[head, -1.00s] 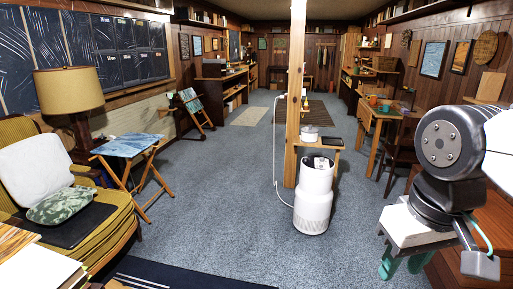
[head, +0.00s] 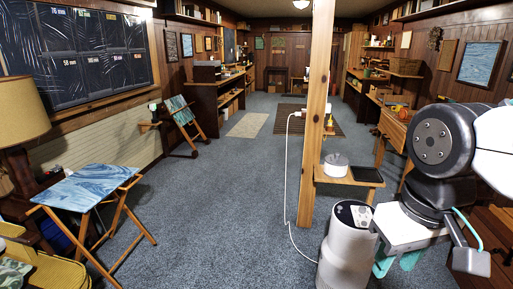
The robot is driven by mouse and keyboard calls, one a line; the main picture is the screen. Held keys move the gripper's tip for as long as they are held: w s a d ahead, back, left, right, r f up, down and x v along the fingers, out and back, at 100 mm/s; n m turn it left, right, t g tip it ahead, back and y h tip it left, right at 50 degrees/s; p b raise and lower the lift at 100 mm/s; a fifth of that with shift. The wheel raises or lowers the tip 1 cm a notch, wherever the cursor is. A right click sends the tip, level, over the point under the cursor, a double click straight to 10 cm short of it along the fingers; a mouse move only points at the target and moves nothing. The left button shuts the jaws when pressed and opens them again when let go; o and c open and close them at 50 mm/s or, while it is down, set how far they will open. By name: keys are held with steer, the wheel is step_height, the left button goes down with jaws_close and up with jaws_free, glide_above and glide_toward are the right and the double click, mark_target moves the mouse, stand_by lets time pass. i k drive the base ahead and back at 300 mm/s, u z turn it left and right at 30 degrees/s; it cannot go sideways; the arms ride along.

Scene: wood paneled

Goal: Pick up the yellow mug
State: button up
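My gripper (head: 396,263) hangs at the lower right of the head view, below the grey wrist. Its two teal fingers are apart, and nothing shows between them. A small orange-yellow object (head: 403,113) stands on the wooden table (head: 391,127) at the right, partly hidden behind my arm. It is too small to tell whether it is the yellow mug. My gripper is nearer to me and well apart from it.
A wooden post (head: 318,120) with a small shelf (head: 347,176) and a white cylindrical appliance (head: 345,250) stand just ahead. A folding table (head: 87,187) is at left. Blue-grey carpet (head: 220,200) lies open between them and continues toward the back.

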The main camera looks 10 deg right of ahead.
mark_target(398, 107)
steer(key=i, duration=7.3)
steer(key=z, duration=3.1)
steer(key=i, duration=2.8)
steer(key=z, duration=0.1)
